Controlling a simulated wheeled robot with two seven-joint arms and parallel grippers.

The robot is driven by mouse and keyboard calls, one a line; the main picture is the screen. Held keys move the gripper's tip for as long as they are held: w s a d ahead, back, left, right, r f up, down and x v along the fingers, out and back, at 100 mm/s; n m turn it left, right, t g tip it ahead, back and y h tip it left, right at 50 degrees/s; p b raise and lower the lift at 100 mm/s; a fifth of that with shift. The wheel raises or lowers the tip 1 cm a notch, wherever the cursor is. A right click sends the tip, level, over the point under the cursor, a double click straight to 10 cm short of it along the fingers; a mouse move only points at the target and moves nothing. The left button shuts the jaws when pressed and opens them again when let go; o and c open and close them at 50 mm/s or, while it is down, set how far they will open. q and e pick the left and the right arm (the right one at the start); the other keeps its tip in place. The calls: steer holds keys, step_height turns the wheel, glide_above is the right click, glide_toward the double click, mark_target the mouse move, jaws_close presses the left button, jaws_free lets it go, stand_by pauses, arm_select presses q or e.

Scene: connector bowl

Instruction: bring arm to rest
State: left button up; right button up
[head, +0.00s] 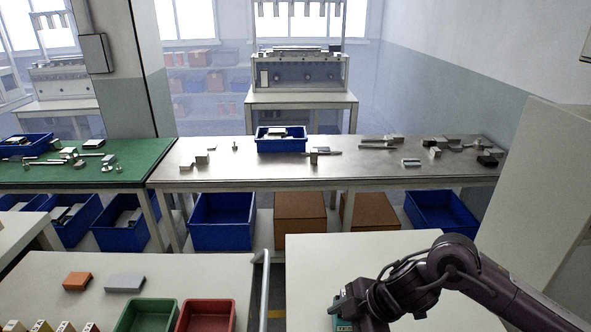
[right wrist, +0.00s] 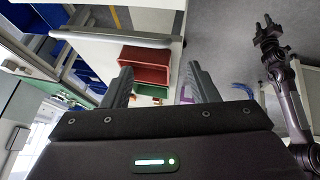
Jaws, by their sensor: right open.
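My right arm comes in from the right in the head view. Its gripper (head: 343,309) is over the pale table (head: 315,265), near the bottom edge of the picture. A small part of a teal thing (head: 343,325) shows beside it, cut off by the frame. In the right wrist view the two fingers of my right gripper (right wrist: 163,82) stand wide apart with nothing held between them.
A green bin (head: 120,316) and a red bin (head: 234,322) stand on the left table, with an orange block (head: 77,281) and a grey block (head: 125,283) behind them. A metal-topped bench (head: 330,170) with loose parts crosses the back. Most of the pale table's visible top is clear.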

steer(key=a+r+m+t+y, duration=0.25)
steer(key=a+m+t, duration=0.2)
steer(key=a, duration=0.55)
steer(key=s+d+f+m+g+h, duration=0.2)
steer(key=s+d+f+m+h, duration=0.2)
steer(key=s+d+m, duration=0.5)
steer(key=s+d+f+m+g+h, duration=0.1)
steer(key=s+d+f+m+h, duration=0.4)
steer(key=d, duration=0.7)
steer(key=s+f+n+g+b, duration=0.1)
steer(key=s+f+g+b, duration=0.2)
steer(key=f, duration=3)
arm_select(q)
steer(key=f, duration=0.1)
steer(key=f+b, duration=0.1)
steer(key=f, duration=0.1)
steer(key=f+b, duration=0.1)
steer(key=f, duration=0.1)
steer(key=shift+s, duration=0.35)
arm_select(e)
steer(key=s+d+f, duration=0.3)
steer(key=s+f, duration=1.5)
steer(key=s, duration=0.1)
steer(key=shift+s+f, duration=0.15)
steer(key=shift+s, duration=0.1)
